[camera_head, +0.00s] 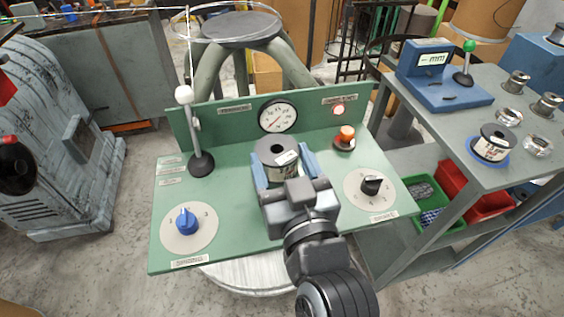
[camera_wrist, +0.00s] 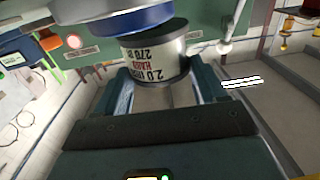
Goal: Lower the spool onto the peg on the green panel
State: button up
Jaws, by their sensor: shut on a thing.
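The spool (camera_head: 269,159) has a dark top flange with a centre hole and a pale printed label. It stands roughly upright over the middle of the green panel (camera_head: 235,232), just in front of the round gauge. My gripper (camera_head: 283,165) is shut on it, with one blue-grey finger on each side. In the wrist view the spool (camera_wrist: 152,54) sits between the fingers of my gripper (camera_wrist: 163,88), and its label shows. The peg is not visible; the spool and gripper cover that part of the panel. I cannot tell whether the spool touches the panel.
On the panel, a lever with a white knob (camera_head: 184,95) rises at left, near the spool. A blue dial (camera_head: 184,219), a black dial (camera_head: 371,185), an orange button (camera_head: 347,133) and a gauge (camera_head: 278,115) surround it. A grey cart (camera_head: 450,160) with more spools stands right.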

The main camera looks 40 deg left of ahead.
aim_at(282, 179)
jog(key=shift+f+b, duration=1.6)
jog(key=shift+f, duration=0.05)
dwell(0.4)
jog(key=o, duration=1.4)
jog(key=shift+f, duration=0.1)
jog(key=v, duration=0.7)
jog(key=shift+s+d+b, duration=0.3)
jog(key=shift+b, duration=0.1)
jog(key=shift+d, duration=0.1)
